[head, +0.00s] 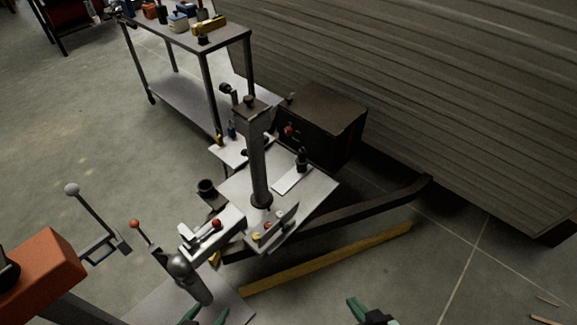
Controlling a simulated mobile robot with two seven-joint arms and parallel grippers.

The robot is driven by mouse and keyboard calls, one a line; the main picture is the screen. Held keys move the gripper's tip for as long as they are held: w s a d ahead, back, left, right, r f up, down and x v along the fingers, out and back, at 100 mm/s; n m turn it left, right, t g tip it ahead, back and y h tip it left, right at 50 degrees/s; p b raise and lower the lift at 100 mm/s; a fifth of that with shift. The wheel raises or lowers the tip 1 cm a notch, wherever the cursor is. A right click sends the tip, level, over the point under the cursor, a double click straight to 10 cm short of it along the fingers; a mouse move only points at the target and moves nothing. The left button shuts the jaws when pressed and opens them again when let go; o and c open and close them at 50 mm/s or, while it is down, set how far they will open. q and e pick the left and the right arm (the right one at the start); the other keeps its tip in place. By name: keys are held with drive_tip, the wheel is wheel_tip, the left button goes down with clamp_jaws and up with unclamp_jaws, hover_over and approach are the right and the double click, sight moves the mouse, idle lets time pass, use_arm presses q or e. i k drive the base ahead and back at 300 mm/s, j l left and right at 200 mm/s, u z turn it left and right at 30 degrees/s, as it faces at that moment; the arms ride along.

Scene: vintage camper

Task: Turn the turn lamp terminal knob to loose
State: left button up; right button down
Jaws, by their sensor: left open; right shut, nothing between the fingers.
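A small grey terminal block (283,229) stands on the trailer tongue plate in the head view. It carries small knobs: a yellow one (256,237), a red one (267,228) and a pale one (281,215). I cannot tell which is the turn lamp terminal, nor read any labels or knob setting. My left gripper (207,315) shows only its green fingertips at the bottom edge, open and apart from the block. My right gripper (366,313) is at the bottom edge, right of the block, shut and empty. Neither gripper touches a knob.
A grey jack post (257,160) rises behind the block. A silver coupler with a red knob (216,223) lies to its left. A dark box (325,120) stands behind, before the ribbed camper wall (430,80). A yellow beam (330,258) lies on the floor. Open floor lies to the right.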

sight(255, 236)
drive_tip(key=i+j+u, duration=0.25)
drive_tip(key=u, duration=0.15)
drive_tip(key=i+j+u, duration=0.35)
drive_tip(key=i+l, duration=0.1)
